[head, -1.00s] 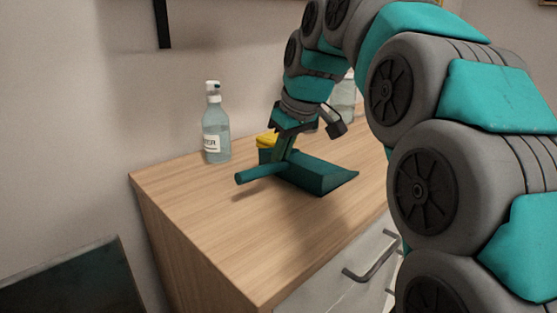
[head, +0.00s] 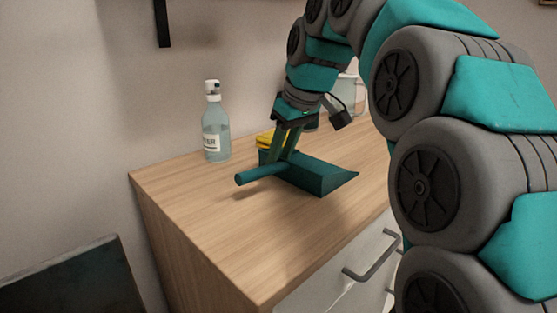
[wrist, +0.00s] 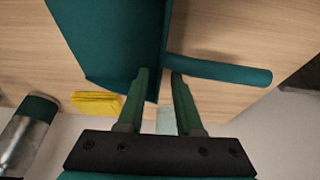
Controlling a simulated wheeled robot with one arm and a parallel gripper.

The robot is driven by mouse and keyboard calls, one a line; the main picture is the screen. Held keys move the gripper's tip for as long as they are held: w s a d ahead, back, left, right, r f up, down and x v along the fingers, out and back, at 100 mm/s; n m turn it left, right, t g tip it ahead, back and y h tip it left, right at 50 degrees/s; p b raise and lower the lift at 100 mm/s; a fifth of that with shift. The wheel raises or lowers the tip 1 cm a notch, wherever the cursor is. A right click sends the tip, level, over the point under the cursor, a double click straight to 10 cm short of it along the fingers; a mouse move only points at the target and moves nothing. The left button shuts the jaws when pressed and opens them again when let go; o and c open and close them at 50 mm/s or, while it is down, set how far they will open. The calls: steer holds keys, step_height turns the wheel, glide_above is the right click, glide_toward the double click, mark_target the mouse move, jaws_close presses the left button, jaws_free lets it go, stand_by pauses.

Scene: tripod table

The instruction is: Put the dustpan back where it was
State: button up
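The dark teal dustpan (head: 318,176) lies on the wooden top of the cabinet (head: 225,210), its round handle (head: 262,174) pointing left. In the wrist view the pan (wrist: 110,40) fills the upper left and the handle (wrist: 225,70) runs to the right. My gripper (head: 279,155) is above the dustpan where handle and pan meet. Its two green fingers stand apart in the wrist view (wrist: 160,75), with the tips right at the dustpan's edge. I cannot tell whether a fingertip still touches it.
A clear bottle (head: 215,135) stands at the back left, near the wall. A yellow item (head: 265,138) sits just behind the dustpan. A glass container (head: 346,95) is partly hidden behind my arm. The front left of the top is clear.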

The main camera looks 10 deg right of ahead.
mark_target(295, 165)
steer(key=p+v, duration=0.2)
steer(key=v, duration=0.7)
steer(key=shift+w+r, duration=0.1)
steer(key=shift+r, duration=0.05)
steer(key=shift+s+d+r+p, duration=0.15)
steer(key=shift+s+r+p, duration=0.15)
steer(key=shift+r+p, duration=0.2)
steer(key=shift+s+f, duration=0.1)
